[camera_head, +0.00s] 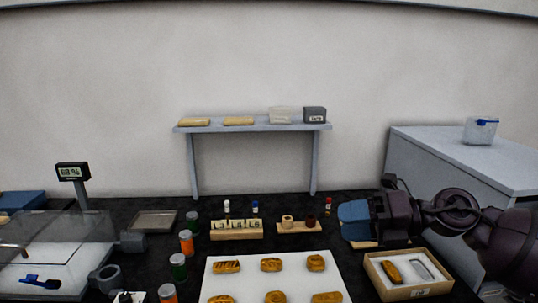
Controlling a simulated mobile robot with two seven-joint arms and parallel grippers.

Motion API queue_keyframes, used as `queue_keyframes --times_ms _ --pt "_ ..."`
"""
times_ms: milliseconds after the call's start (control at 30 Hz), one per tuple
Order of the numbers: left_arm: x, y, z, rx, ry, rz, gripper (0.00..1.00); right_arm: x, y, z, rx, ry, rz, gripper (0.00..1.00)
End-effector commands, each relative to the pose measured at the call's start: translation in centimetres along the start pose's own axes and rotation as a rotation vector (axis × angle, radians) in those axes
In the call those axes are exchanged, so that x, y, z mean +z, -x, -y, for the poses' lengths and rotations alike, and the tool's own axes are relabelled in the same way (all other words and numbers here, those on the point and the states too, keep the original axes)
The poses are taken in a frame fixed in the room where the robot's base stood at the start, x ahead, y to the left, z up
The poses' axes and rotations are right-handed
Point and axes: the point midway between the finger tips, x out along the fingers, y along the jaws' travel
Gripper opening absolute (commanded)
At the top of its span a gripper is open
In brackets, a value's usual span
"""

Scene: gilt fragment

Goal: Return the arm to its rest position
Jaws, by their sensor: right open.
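My right arm (460,215) is dark purple-black and comes in from the right edge, bent and reaching left. My left gripper is not in view.
A white board (240,285) with several golden pieces lies front centre. Orange- and green-bodied jars (187,242) stand left of it. A wooden holder (237,234) and a raised shelf (250,127) are behind. A grey cabinet (450,160) stands right, near my arm. A clear-covered box (50,250) is left.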

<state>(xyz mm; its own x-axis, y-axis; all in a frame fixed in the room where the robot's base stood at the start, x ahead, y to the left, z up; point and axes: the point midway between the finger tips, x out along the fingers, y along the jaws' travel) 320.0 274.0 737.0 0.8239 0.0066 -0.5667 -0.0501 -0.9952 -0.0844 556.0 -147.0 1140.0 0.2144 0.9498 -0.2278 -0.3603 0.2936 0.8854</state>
Motion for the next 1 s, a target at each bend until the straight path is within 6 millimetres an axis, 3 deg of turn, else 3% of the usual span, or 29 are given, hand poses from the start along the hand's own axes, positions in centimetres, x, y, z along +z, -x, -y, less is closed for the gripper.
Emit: queue_keyframes --times_ms 133,233,367,467,667,800,1000 --pt "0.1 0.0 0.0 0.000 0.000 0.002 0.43 1.1 -0.7 -0.3 0.246 -0.203 0.226 0.52" --pt "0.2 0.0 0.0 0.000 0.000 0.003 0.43 1.9 -0.1 1.4 0.367 -0.384 0.403 0.52" --pt "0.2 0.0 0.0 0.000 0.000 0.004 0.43 1.6 1.1 5.8 0.461 -0.660 0.632 0.52" --pt "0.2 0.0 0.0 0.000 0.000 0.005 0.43 0.2 2.1 9.9 0.489 -0.872 0.785 0.52" --pt "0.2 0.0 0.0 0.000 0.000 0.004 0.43 -5.7 3.8 18.5 0.485 -1.286 1.033 0.52" --pt "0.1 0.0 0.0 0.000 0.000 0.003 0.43 -11.6 4.6 23.4 0.473 -1.554 1.164 0.52" --pt "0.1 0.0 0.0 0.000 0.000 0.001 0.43 -20.8 5.7 27.9 0.494 -1.855 1.310 0.52"
